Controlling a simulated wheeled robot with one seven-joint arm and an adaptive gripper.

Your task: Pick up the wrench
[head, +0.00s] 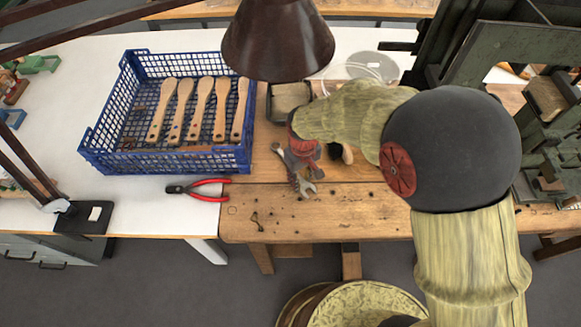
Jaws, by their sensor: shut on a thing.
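The grey metal wrench (307,187) is at the wooden bench, right of the blue crate, in the head view. Its open-jaw end points toward the bench's front edge, and its other end shows at the upper left of my fingers. My gripper (296,174) reaches down from the right and is shut on the wrench's middle, partly hiding it. The arm's last links cover the bench behind it. I cannot tell whether the wrench touches the bench top or is just above it.
A blue crate (98,160) with several wooden brush handles stands to the left. Red-handled pliers (210,190) lie before it. A dark lamp shade (277,42) hangs above the bench. A green machine (490,60) stands at the right. The bench's front strip (345,220) is mostly clear.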

